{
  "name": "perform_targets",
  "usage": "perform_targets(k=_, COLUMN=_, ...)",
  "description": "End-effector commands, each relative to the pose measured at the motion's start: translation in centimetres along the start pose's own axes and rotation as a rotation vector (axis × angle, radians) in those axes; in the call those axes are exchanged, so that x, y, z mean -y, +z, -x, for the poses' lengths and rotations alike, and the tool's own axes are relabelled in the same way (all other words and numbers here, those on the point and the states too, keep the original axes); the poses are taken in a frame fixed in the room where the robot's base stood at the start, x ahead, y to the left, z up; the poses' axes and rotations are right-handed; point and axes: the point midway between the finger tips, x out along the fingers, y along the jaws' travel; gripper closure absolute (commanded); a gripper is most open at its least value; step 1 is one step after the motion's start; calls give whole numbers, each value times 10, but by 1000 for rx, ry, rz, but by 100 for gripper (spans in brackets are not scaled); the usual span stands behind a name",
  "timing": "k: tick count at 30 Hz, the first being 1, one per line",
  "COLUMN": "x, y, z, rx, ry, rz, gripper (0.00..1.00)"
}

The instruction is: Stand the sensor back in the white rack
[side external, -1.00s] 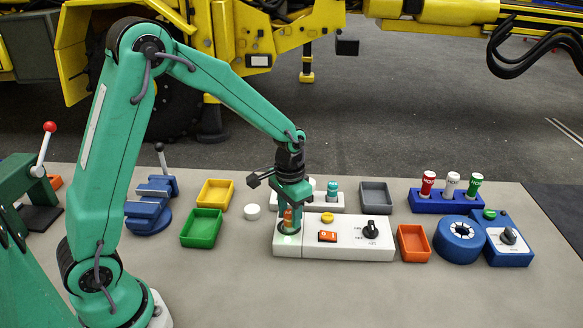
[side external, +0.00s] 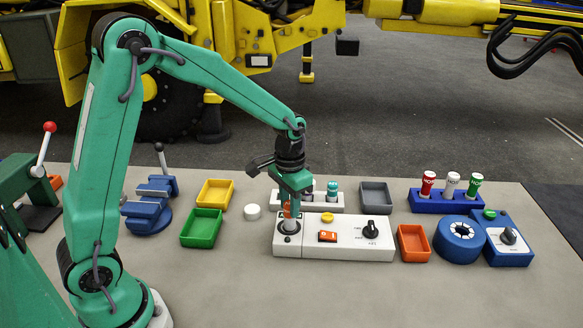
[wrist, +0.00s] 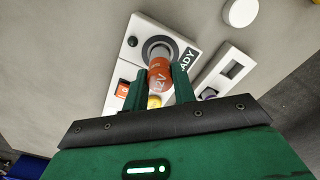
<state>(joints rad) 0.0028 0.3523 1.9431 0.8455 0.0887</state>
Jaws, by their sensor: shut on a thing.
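My gripper (side external: 290,203) is shut on the orange sensor (side external: 288,211), held upright over the round socket at the left end of the white control box (side external: 300,246). In the wrist view the sensor (wrist: 160,76) sits between my two green fingers (wrist: 158,90), its grey lower end at the socket ring (wrist: 149,45). I cannot tell whether its tip is fully clear of the socket. The white rack (side external: 338,209) stands behind the box, partly hidden by my gripper. It holds a teal-topped piece (side external: 333,189). The wrist view shows the rack (wrist: 222,86) with a dark square opening.
The box carries a yellow button, an orange switch (side external: 327,236) and a black knob (side external: 371,229). A white round puck (side external: 252,211) and a green tray (side external: 201,229) lie left. A grey tray (side external: 376,195) is right of the rack. The front table is clear.

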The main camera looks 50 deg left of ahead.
Motion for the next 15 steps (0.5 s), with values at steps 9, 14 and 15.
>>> perform_targets(k=9, x=0, y=0, z=19, rx=-2, ry=0, rz=0, gripper=99)
perform_targets(k=14, x=0, y=0, z=28, rx=-1, ry=0, rz=0, gripper=99)
perform_targets(k=15, x=0, y=0, z=30, rx=-1, ry=0, rz=0, gripper=99)
